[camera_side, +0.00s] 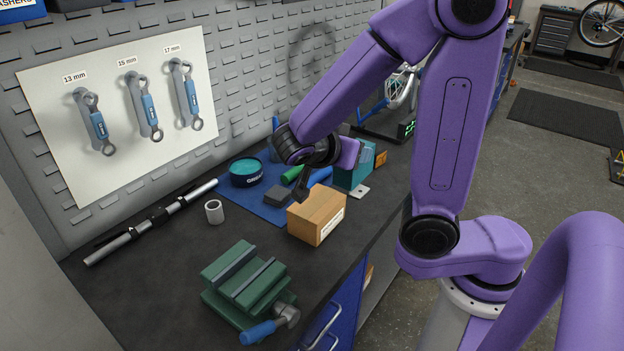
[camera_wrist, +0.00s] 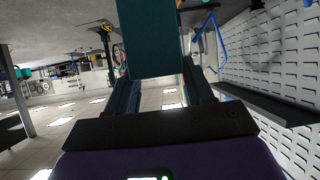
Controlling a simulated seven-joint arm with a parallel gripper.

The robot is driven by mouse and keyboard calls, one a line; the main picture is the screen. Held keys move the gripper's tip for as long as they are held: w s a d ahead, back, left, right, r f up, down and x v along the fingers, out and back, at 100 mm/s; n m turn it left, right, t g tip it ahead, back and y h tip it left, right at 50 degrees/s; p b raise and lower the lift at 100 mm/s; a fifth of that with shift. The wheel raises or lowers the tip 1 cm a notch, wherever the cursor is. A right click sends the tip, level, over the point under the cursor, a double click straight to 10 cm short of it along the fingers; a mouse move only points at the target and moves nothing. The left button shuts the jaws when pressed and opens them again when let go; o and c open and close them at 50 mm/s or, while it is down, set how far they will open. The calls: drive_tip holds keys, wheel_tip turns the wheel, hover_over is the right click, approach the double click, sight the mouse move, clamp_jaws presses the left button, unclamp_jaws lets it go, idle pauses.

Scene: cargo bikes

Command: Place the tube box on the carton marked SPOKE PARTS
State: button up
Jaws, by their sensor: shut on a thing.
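The tube box is a teal box (camera_side: 352,174) in the side view, just beyond and to the right of the carton. It also fills the top middle of the wrist view (camera_wrist: 151,42), between my fingers. My gripper (camera_wrist: 158,85) is shut on it. In the side view, the purple hand shows above and left of the box, and the fingers are hard to make out. The cardboard carton (camera_side: 308,211) stands on the dark bench near its front edge, with a bare top and a white label too small to read. Whether the box touches the bench is unclear.
A green vise (camera_side: 248,283) stands at the front. A blue mat (camera_side: 260,209) behind the carton holds a teal round tin (camera_side: 246,171), a dark block (camera_side: 278,196) and a green roll. A grey ring (camera_side: 214,211) and a long bar (camera_side: 150,222) lie left. Bench between vise and carton is clear.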

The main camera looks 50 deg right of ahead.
drive_tip(key=shift+w+d+f, duration=0.1)
drive_tip(key=shift+w+f, duration=1.45)
drive_tip(key=shift+f, duration=0.25)
drive_tip(key=shift+w+f, duration=1.5)
drive_tip(key=shift+f, duration=0.35)
drive_tip(key=shift+w+d+f, duration=0.1)
drive_tip(key=shift+w+f, duration=1.45)
drive_tip(key=shift+f, duration=0.25)
drive_tip(key=o, duration=1.1)
drive_tip(key=shift+f, duration=0.15)
drive_tip(key=shift+o, duration=0.2)
